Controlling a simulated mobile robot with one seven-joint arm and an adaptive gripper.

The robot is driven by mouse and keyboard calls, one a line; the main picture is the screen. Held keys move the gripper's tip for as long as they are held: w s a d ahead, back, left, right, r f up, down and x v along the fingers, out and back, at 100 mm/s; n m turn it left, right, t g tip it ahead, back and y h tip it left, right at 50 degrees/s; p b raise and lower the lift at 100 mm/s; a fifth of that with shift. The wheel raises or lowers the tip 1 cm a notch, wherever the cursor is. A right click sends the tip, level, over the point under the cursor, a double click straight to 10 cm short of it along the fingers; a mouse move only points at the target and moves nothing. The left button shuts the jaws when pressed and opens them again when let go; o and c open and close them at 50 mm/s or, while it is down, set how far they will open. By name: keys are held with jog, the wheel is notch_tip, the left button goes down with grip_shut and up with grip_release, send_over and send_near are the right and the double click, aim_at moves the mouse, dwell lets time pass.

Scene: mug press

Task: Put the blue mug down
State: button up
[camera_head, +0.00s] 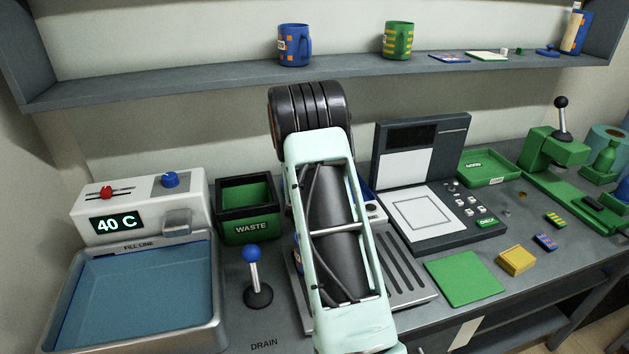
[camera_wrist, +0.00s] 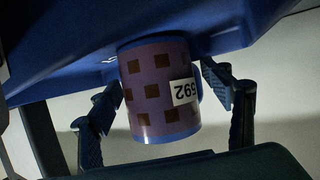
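A mug with a purple-blue body, dark squares and an upside-down number label (camera_wrist: 158,92) fills the middle of the wrist view. It meets a wide blue surface (camera_wrist: 60,45) at the picture's top. My gripper (camera_wrist: 165,105) has one finger on each side of the mug, with gaps visible, so it looks open. In the head view my arm hides the gripper. A small blue and orange patch (camera_head: 297,256) shows at the arm's left edge, perhaps this mug. Another blue mug with orange squares (camera_head: 293,45) stands on the shelf.
A green and yellow mug (camera_head: 397,41) stands on the shelf (camera_head: 200,82). A water basin (camera_head: 140,295), a black waste bin (camera_head: 248,212) and a blue-knobbed lever (camera_head: 254,275) lie left of my arm. A slotted tray (camera_head: 405,275) and a control panel (camera_head: 430,215) lie right.

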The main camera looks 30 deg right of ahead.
jog(key=shift+r, duration=0.1)
jog(key=v, duration=1.2)
jog(key=shift+b, duration=0.35)
jog(key=shift+w, duration=0.15)
